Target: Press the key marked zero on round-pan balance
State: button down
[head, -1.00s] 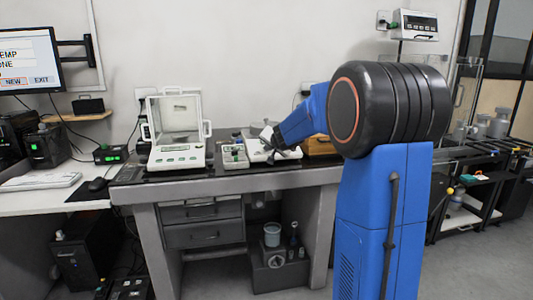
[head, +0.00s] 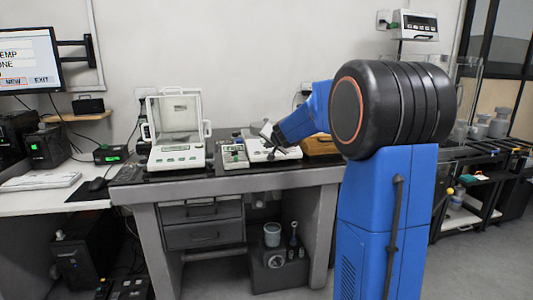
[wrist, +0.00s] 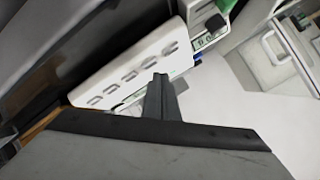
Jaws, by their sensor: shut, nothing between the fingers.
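My gripper (head: 270,139) is shut and empty, above the white low instrument (head: 257,155) on the dark bench. In the wrist view the closed fingers (wrist: 160,88) point at a white panel (wrist: 130,72) with a row of several oval slots or keys. Whether they touch it I cannot tell. A round pan is not clearly visible, so I cannot tell for sure that this instrument is the round-pan balance. No zero marking is readable. The gripper and arm hide part of it.
A glass-shielded balance (head: 178,156) stands at the left on the bench, with a small grey device (head: 234,158) between it and my gripper. A brown box (head: 320,146) lies just right of the gripper.

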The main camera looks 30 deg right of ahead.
dwell(0.3)
jog(key=shift+s+a+r, duration=0.1)
jog(key=shift+s+r, duration=0.15)
jog(key=shift+r, duration=0.55)
jog(key=shift+s+a+r, duration=0.1)
jog(key=shift+s+r, duration=0.1)
jog(key=shift+r, duration=0.6)
jog(key=shift+s+r, duration=0.25)
jog(key=shift+r, duration=0.55)
jog(key=shift+s+a, duration=0.1)
jog(key=s+a+f+n+g+y, duration=0.2)
jog(key=s+a+f+n, duration=0.1)
jog(key=s+a, duration=0.75)
jog(key=s+a+f+n+g+y, duration=0.1)
jog(key=s+a+f+n+g, duration=0.15)
jog(key=s+a, duration=0.85)
jog(key=s+f+n+g, duration=0.1)
jog(key=s+f, duration=0.3)
jog(key=s, duration=0.5)
jog(key=s+f+n+g, duration=0.1)
jog(key=s+f, duration=0.3)
jog(key=s, duration=0.6)
jog(key=s+f+n+g, duration=0.1)
jog(key=s+f+n, duration=0.2)
jog(key=s, duration=0.7)
jog(key=shift+f+h, duration=0.3)
jog(key=shift+f, duration=0.5)
